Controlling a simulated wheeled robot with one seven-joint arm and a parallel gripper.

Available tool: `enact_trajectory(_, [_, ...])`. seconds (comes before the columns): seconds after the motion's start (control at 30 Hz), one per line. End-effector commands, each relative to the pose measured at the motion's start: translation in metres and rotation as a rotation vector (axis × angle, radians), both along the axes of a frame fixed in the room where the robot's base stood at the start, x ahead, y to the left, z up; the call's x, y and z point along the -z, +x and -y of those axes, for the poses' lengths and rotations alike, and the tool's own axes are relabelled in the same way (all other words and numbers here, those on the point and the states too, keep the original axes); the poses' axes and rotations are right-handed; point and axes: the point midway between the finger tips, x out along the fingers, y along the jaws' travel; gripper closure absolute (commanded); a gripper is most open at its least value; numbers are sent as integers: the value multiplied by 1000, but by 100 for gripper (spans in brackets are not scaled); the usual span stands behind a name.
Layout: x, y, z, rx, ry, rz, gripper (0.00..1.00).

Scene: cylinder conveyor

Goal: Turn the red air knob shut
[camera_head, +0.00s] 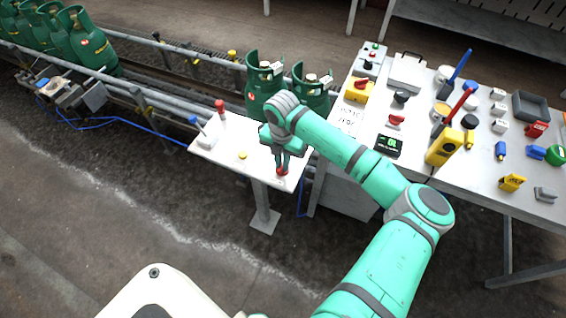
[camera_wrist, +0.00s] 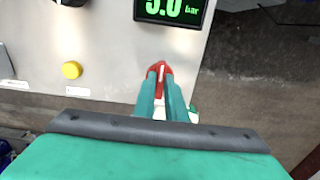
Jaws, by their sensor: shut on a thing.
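The red air knob (camera_wrist: 159,68) is near the edge of a light panel (camera_wrist: 112,72), and a white line shows along its top. In the wrist view my gripper (camera_wrist: 162,84) has its two green fingers on either side of the knob, shut on it. In the head view my gripper (camera_head: 282,165) points down at the panel, and the red knob (camera_head: 282,171) shows at the fingertips. The fingers hide part of the knob. A digital gauge (camera_wrist: 172,8) above it reads about 5.0 bar in green.
A yellow button (camera_wrist: 71,70) is on the panel left of the knob. A red-topped lever (camera_head: 220,107) and a blue-topped lever (camera_head: 195,122) stand at the panel's left. Green gas cylinders (camera_head: 264,82) stand behind on the conveyor. A table (camera_head: 418,165) with many tools is at the right.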

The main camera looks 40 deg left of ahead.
Motion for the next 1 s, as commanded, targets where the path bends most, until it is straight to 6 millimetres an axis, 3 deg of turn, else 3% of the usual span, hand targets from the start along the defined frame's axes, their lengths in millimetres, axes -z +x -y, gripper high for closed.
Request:
enact_trajectory(0.3, [-1,1,1,5,4,-1,100])
enact_trajectory(0.33, [-1,1,2,5,4,-1,84])
enact_trajectory(0.4, [-1,1,2,4,4,-2,70])
enact_trajectory(0.77, [-4,0,1,1,3,-2,70])
enact_trajectory(1.0, [-39,1,1,0,2,2,70])
